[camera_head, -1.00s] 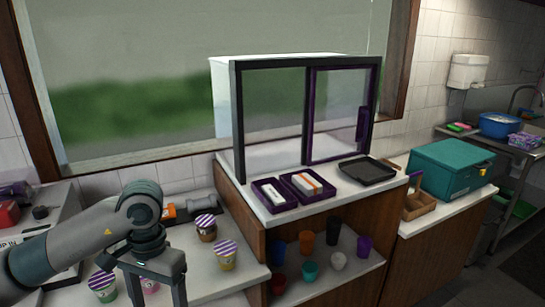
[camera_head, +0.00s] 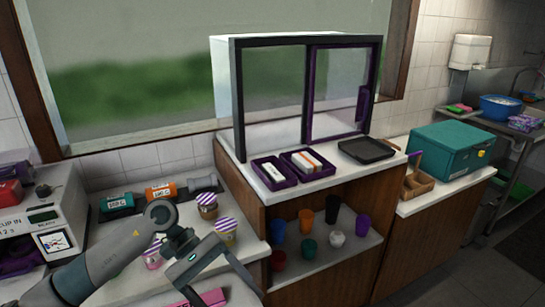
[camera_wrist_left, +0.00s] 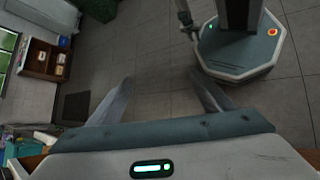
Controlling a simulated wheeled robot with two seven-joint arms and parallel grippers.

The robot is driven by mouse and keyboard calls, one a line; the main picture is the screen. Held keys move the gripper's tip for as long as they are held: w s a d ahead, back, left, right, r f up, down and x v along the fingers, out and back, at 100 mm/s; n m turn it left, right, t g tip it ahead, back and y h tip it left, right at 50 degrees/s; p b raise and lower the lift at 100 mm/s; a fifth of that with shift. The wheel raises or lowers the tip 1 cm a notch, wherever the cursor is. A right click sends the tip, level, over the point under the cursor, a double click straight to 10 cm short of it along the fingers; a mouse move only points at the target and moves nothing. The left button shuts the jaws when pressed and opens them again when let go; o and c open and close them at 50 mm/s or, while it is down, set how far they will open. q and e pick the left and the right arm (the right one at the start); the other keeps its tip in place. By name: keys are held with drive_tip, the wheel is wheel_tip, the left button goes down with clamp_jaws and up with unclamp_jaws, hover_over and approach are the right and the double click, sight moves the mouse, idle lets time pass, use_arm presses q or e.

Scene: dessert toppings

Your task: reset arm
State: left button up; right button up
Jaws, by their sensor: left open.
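My left arm comes in from the left in the head view, and its gripper (camera_head: 235,285) hangs over the front of the left counter, fingers pointing down and right. In the left wrist view the gripper (camera_wrist_left: 161,78) is open. Its two fingers stand wide apart with only grey floor tiles between them, so it holds nothing. My right gripper does not show in the head view.
A glass case (camera_head: 275,95) stands behind purple trays (camera_head: 274,173). Coloured cups (camera_head: 306,220) fill the shelf below. A teal box (camera_head: 452,149) is at right.

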use_arm(q)
drive_tip(key=w+d+f+n+t+h, duration=0.3)
drive_tip(key=w+d+n+h, duration=0.4)
drive_tip(key=n, duration=0.5)
drive_tip(key=w+a+f+n+t+h, duration=0.3)
drive_tip(key=w+f+n+t, duration=0.3)
drive_tip(key=n, duration=0.5)
drive_tip(key=s+a+f+n+t+y, duration=0.1)
drive_tip(key=a+f+n+t+y, duration=0.25)
drive_tip(key=f+n, duration=0.55)
drive_tip(key=s+a+f+n+t+y, duration=0.1)
drive_tip(key=a+f+n+t+y, duration=0.3)
drive_tip(key=f+n, duration=0.5)
drive_tip(key=s+a+f+n+t+y, duration=0.15)
drive_tip(key=a+f+n+y, duration=0.35)
drive_tip(key=f, duration=0.7)
drive_tip(key=s+a+f+n+g+y+b, duration=0.15)
drive_tip(key=s+a+f+n+g, duration=0.35)
drive_tip(key=s+f, duration=0.6)
drive_tip(key=s+a+f+n+y, duration=0.3)
drive_tip(key=s+f+n, duration=0.4)
drive_tip(key=s+f, duration=0.45)
drive_tip(key=s+f+n+g, duration=0.3)
drive_tip(key=s+f, duration=0.1)
drive_tip(key=s, duration=1.1)
drive_tip(key=s+f+n+g+y, duration=0.1)
drive_tip(key=s+f+n+g, duration=0.3)
drive_tip(key=s, duration=1.1)
drive_tip(key=shift+a, duration=0.4)
